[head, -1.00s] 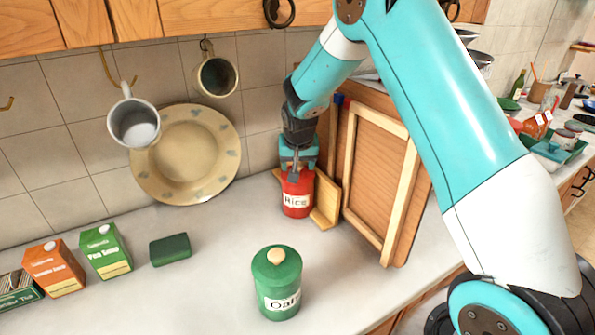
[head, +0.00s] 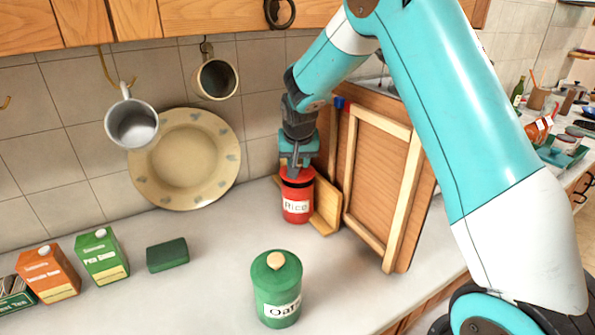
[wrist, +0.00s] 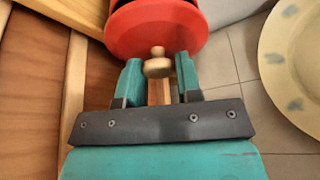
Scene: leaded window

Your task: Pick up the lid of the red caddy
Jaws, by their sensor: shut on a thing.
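The red caddy (head: 297,208) with a "Rice" label stands upright on the counter by the wall, left of the wooden frame. Its red lid (wrist: 157,28) has a pale wooden knob (wrist: 158,66). My gripper (head: 297,167) is above the caddy, pointing down, and shut on the knob. In the wrist view my gripper's teal fingers (wrist: 158,75) stand on both sides of the knob. A dark gap shows between the lid and the caddy's rim, so the lid is a little raised. My fingers partly hide the lid in the head view.
A green "Oats" caddy (head: 277,290) stands in front. A wooden framed panel (head: 378,185) leans close on the right, with a small wooden piece (head: 327,208) beside the caddy. A plate (head: 185,160) leans on the wall. A green block (head: 167,255) and cartons (head: 102,257) stand left.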

